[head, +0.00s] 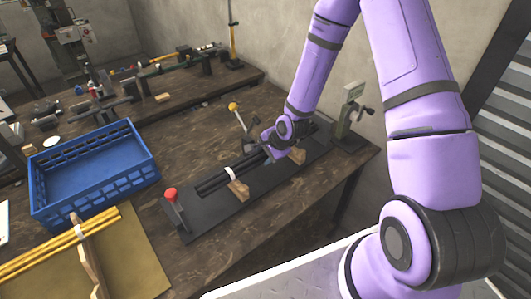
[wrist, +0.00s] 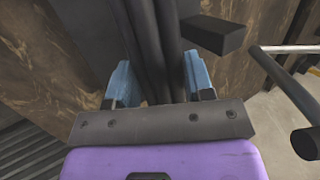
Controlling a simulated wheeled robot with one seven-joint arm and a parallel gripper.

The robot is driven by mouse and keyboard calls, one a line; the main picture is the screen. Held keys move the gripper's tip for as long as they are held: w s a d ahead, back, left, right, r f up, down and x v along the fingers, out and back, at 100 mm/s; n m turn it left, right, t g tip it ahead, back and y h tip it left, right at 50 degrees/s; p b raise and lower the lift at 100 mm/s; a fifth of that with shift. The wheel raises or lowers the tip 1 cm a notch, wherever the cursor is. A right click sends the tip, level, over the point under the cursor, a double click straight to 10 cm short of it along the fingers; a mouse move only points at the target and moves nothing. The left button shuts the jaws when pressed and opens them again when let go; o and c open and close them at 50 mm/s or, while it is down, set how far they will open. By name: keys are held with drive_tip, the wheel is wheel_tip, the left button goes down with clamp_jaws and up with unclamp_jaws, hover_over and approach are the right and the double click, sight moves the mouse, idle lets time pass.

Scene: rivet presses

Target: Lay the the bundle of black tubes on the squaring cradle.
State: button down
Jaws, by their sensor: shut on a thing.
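The bundle of black tubes (head: 211,183) has a white band around it in the head view. It lies lengthwise along the squaring cradle (head: 200,224), a long dark plate with wooden blocks. The bundle passes over the near wooden block (head: 238,190); I cannot tell whether it touches it. My gripper (head: 272,153) is shut on the bundle toward its far end, partly hidden by my wrist. In the wrist view my blue fingers (wrist: 160,82) stand on either side of the dark tubes (wrist: 155,35).
A red-topped stop (head: 171,196) stands at the cradle's near end. A yellow-knobbed lever (head: 234,107) rises behind the cradle. A blue crate (head: 92,166) and yellow rods (head: 60,243) lie at left. Bare bench shows between crate and cradle.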

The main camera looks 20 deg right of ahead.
drive_tip(key=shift+f, duration=1.25)
drive_tip(key=shift+c, duration=2.1)
unclamp_jaws()
drive_tip(key=v, duration=1)
drive_tip(key=shift+s+r, duration=0.15)
drive_tip(key=shift+r, duration=0.2)
drive_tip(key=shift+d, duration=0.2)
